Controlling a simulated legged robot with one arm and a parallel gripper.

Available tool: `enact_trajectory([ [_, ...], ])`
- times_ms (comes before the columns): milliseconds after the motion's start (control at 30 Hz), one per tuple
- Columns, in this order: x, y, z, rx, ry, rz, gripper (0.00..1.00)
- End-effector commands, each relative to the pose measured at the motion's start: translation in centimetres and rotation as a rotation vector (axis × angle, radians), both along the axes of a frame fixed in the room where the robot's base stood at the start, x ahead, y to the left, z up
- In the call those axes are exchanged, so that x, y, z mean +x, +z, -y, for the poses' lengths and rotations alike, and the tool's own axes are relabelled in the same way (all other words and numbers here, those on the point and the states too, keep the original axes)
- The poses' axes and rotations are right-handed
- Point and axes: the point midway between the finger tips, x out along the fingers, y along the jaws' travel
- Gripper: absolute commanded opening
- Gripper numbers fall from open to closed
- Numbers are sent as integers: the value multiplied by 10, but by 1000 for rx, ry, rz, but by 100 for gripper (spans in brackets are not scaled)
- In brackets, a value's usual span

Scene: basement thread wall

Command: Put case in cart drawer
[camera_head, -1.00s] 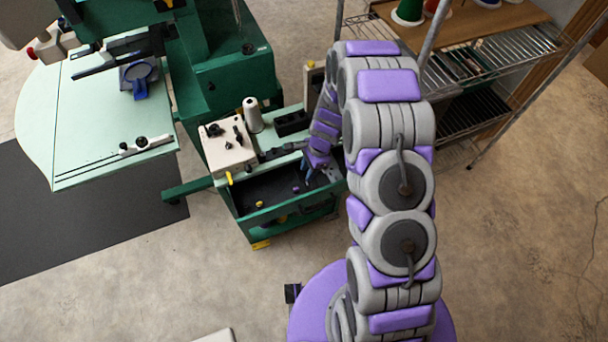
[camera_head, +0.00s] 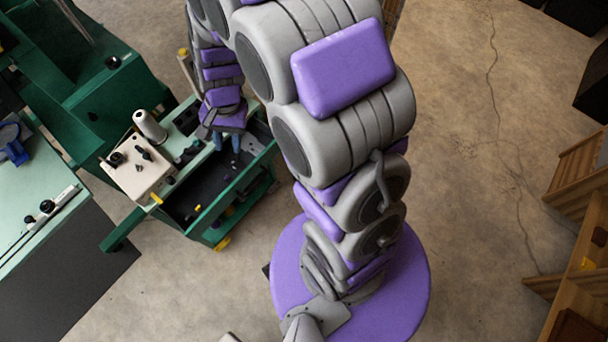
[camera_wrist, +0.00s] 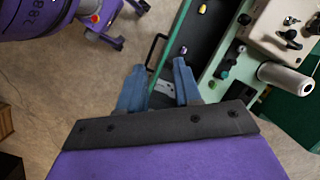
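The cart drawer (camera_head: 240,189) is pulled open, a green-walled tray with a dark floor; it also shows in the wrist view (camera_wrist: 205,40). Small dark, yellow and purple pieces lie in it. A flat grey piece with small holes (camera_head: 252,145) lies at its right end and shows between my fingertips in the wrist view (camera_wrist: 166,88); I cannot tell whether this is the case. My gripper (camera_head: 228,141) has blue fingers spread apart over that end of the drawer.
The cart top holds a cream box with black knobs (camera_head: 138,167) and a white spool (camera_head: 149,127). A green machine (camera_head: 98,88) with a pale table (camera_head: 22,195) stands at the left. Wooden furniture (camera_head: 580,265) is at the right.

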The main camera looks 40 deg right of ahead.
Motion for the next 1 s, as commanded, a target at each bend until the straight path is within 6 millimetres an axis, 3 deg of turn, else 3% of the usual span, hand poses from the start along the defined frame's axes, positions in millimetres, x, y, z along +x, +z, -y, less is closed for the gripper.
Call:
enact_trajectory([
  [33,-12,17,2,-3,47,15,34],
  [200,-58,57,11,-19,212,34,34],
  [500,-146,108,33,-66,482,52,34],
  [800,-218,130,55,-111,669,44,34],
  [1000,-230,133,60,-121,705,41,34],
])
